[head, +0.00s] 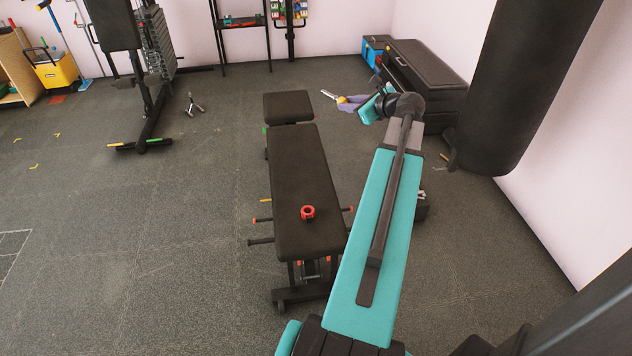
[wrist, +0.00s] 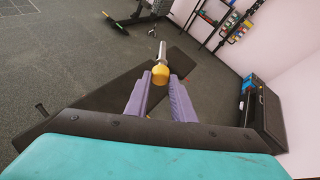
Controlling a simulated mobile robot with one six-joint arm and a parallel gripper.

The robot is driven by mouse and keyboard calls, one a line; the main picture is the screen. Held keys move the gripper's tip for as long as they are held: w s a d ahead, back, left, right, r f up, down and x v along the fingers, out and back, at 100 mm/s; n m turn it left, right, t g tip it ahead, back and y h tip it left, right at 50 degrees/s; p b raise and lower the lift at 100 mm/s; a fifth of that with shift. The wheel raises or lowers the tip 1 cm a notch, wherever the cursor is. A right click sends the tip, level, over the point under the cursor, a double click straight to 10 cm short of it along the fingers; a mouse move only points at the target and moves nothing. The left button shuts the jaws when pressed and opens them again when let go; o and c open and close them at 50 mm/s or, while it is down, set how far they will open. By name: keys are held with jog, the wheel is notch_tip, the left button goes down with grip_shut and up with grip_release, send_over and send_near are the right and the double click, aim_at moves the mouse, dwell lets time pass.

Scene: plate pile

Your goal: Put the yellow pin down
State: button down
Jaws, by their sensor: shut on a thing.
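The yellow pin (wrist: 160,73) has a yellow knob and a metal shaft (wrist: 162,50). In the wrist view it sits between the purple fingertips of my gripper (wrist: 161,81), which is shut on its knob. In the head view the pin (head: 328,94) points left, and my gripper (head: 350,102) holds it in the air to the right of the bench's small end pad. The inner faces of the fingers are partly hidden by the knob.
A black bench (head: 300,170) stands in the middle, with a red collar (head: 308,213) on its long pad. A dark chest (head: 428,70) and a hanging punching bag (head: 525,80) are on the right. A weight machine (head: 150,70) stands at the back left. The floor left of the bench is mostly clear.

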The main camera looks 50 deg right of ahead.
aim_at(317, 195)
jog(key=w+a+f+y+b, duration=0.1)
jog(key=f+b, duration=0.4)
jog(key=f, duration=0.5)
jog(key=w+a+f+n+b, duration=0.1)
jog(key=w+a+f+b, duration=0.2)
jog(key=f+b, duration=0.3)
jog(key=w+a+f+n+y+b, duration=0.1)
jog(key=w+f+b, duration=0.3)
jog(key=f, duration=0.9)
jog(key=shift+a+f+y+b, duration=0.35)
jog(key=shift+a+b, duration=0.2)
jog(key=shift+b, duration=0.65)
jog(key=shift+w, duration=0.1)
jog(key=shift+f, duration=0.2)
jog(key=shift+f+b, duration=4.35)
jog(key=shift+b, duration=0.4)
